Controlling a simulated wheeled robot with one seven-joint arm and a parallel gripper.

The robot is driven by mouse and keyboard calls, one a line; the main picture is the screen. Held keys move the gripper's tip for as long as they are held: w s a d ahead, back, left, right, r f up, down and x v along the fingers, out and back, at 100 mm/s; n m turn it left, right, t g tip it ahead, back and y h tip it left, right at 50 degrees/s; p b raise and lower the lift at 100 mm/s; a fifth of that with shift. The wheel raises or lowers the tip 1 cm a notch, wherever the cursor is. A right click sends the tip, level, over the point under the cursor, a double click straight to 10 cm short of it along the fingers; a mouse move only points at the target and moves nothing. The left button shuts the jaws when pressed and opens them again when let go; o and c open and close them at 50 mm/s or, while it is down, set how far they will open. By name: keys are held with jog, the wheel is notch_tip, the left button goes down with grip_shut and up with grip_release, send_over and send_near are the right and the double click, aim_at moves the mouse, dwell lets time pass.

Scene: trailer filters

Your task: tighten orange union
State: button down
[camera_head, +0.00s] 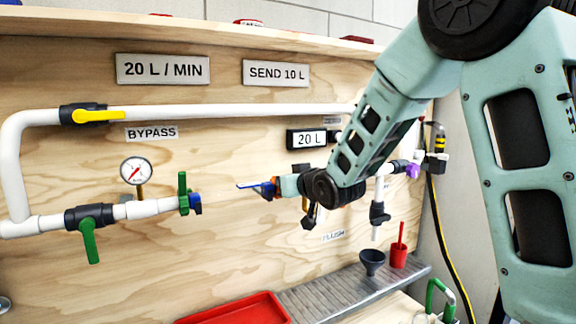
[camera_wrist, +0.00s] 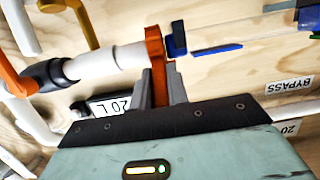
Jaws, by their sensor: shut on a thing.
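The orange union (camera_wrist: 154,52) is an upright orange ring with a tab, on the end of a white pipe (camera_wrist: 112,60) in the wrist view. My gripper (camera_wrist: 160,88) reaches it from below in that view, with its grey fingers shut around the orange tab. A dark blue fitting (camera_wrist: 177,39) sits just right of the union. In the head view my gripper (camera_head: 280,186) is at the middle of the board and mostly hides the union; only a small orange patch shows beside a blue part. Whether the union's threads are fully seated cannot be seen.
On the left pipe are a green union (camera_head: 183,190), a pressure gauge (camera_head: 136,171) and a green-handled valve (camera_head: 89,240). A yellow-handled valve (camera_head: 98,116) is above. A red tray (camera_head: 235,309), funnel (camera_head: 372,261) and red cup (camera_head: 398,256) sit below.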

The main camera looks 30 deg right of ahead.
jog(key=r+g+p, duration=0.1)
jog(key=p, duration=0.2)
jog(key=w+g+p, duration=0.1)
jog(key=g+p, duration=0.1)
jog(key=p, duration=0.2)
jog(key=r+g+p, duration=0.1)
jog(key=p, duration=0.3)
jog(key=shift+w+r+g, duration=0.3)
jog(key=shift+r, duration=0.05)
jog(key=g+p, duration=0.1)
jog(key=p, duration=0.2)
jog(key=shift+w, duration=0.25)
jog(key=shift+w+g+p, duration=0.1)
jog(key=shift+g+p, duration=0.3)
jog(key=shift+p, duration=0.35)
jog(key=shift+f, duration=0.15)
jog(key=c, duration=1.4)
grip_release()
jog(key=shift+w, duration=0.1)
jog(key=shift+o, duration=0.2)
